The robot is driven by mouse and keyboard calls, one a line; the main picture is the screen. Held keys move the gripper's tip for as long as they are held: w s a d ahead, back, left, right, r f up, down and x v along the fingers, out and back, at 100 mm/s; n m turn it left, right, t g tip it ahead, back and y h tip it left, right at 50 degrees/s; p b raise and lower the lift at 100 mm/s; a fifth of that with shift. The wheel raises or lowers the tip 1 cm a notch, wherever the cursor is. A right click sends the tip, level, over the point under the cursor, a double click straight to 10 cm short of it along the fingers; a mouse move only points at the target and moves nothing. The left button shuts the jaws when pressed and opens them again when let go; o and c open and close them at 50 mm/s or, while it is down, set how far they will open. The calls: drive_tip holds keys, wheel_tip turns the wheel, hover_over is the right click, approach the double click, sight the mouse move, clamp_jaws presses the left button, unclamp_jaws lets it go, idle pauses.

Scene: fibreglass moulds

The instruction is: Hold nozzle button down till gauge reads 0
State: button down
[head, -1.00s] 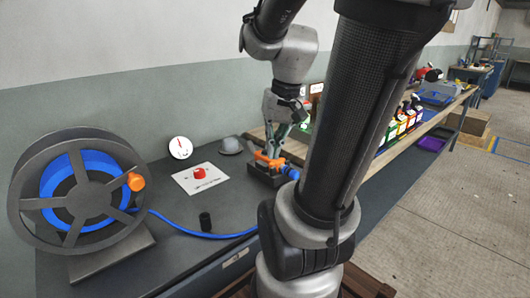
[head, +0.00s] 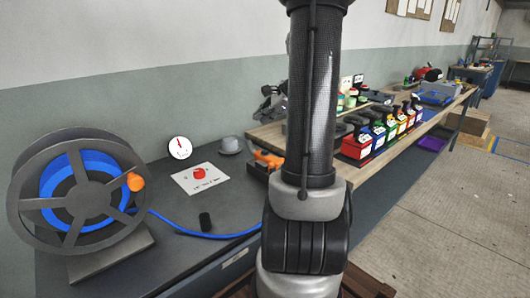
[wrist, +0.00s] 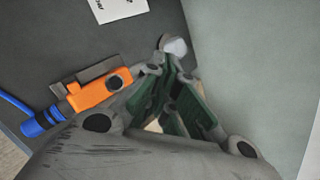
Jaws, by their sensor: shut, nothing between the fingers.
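The orange nozzle (head: 268,158) lies at the bench's right end, partly hidden by my arm in the head view. In the wrist view the orange nozzle (wrist: 98,92), with a blue hose fitting, is left of my gripper (wrist: 168,66). A dark round spot shows on its right end; I cannot tell if that is the button. My gripper is shut and empty, apart from the nozzle. In the head view its fingers are hidden behind my arm. The white gauge (head: 180,147) stands at the wall with a red needle pointing up and slightly left; its numbers are too small to read.
A hose reel (head: 82,190) stands at the left, its blue hose (head: 205,234) crossing the bench. A white card (head: 184,184) with a red round part, a grey dome (head: 230,144) and a black cylinder (head: 205,221) are near.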

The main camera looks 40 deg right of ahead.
sight(263, 152)
drive_tip(key=shift+f, duration=0.1)
drive_tip(key=shift+f, duration=4.35)
drive_tip(key=shift+f, duration=0.4)
drive_tip(key=shift+f, duration=0.4)
idle(2.8)
